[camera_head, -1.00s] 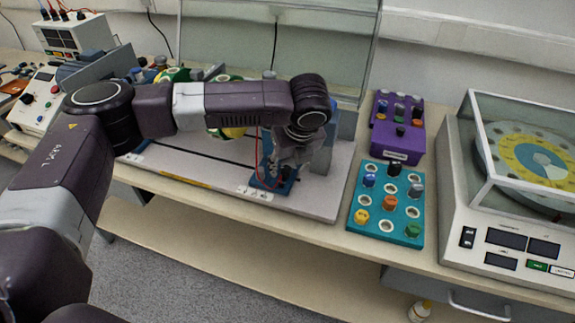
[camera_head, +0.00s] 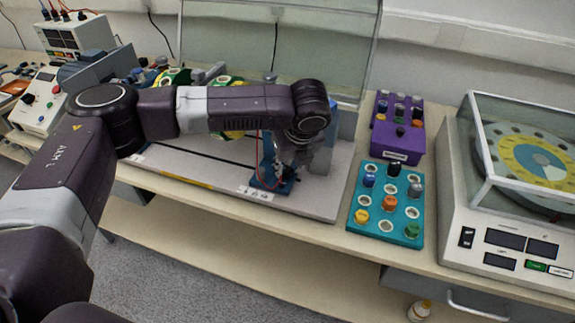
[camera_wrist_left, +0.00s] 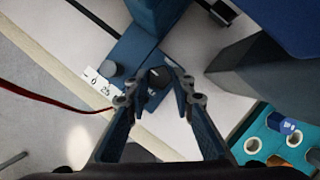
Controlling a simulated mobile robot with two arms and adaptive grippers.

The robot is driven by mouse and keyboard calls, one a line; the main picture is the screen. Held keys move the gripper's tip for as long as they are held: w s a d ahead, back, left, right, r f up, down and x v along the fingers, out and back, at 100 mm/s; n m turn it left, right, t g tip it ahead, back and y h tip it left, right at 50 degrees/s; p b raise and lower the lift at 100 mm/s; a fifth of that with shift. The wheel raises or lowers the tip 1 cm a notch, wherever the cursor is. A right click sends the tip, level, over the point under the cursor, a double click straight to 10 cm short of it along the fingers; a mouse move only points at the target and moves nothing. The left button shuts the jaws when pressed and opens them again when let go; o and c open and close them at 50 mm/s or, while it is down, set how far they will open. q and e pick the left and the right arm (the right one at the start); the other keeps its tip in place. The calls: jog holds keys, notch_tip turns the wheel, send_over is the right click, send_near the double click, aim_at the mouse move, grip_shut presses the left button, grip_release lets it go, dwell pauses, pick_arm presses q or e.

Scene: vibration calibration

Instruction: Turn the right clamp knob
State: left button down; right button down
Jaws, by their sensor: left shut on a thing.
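The right clamp is a blue block (camera_head: 262,183) at the right end of the pale base plate, mostly behind my wrist in the head view. In the left wrist view its blue base (camera_wrist_left: 133,48) carries a dark round knob (camera_wrist_left: 158,76) with a light pointer mark. My left gripper (camera_head: 284,176) points down over the clamp. In the left wrist view its two fingertips (camera_wrist_left: 157,88) stand on either side of the dark knob, shut on it. A smaller grey knob (camera_wrist_left: 108,68) sits beside a white scale label. My right gripper is not in view.
A teal tray with pegs (camera_head: 374,221) and a purple box (camera_head: 412,150) stand right of the plate. A turntable device with a clear cover (camera_head: 455,235) is at the far right. A clear screen (camera_head: 330,45) stands behind. A red wire (camera_wrist_left: 50,101) runs close to the gripper.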

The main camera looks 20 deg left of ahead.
pick_arm(q)
jog(key=n+p, duration=0.1)
jog(key=p, duration=0.1)
jog(key=n+p, duration=0.1)
jog(key=p, duration=0.1)
jog(key=n+g+p, duration=0.1)
jog(key=p, duration=0.1)
jog(key=shift+w+d+r+y, duration=0.1)
jog(key=shift+d+r+y, duration=0.1)
jog(key=shift+r+y, duration=0.15)
jog(key=shift+f+n+g+y+p, duration=0.15)
jog(key=shift+n+g+y+p, duration=0.15)
jog(key=shift+n+p, duration=0.75)
jog(key=shift+w+f+n+p, duration=0.1)
jog(key=shift+n+p, duration=0.25)
jog(key=c, duration=1.7)
grip_release()
jog(key=shift+o, duration=0.2)
jog(key=v, duration=1.2)
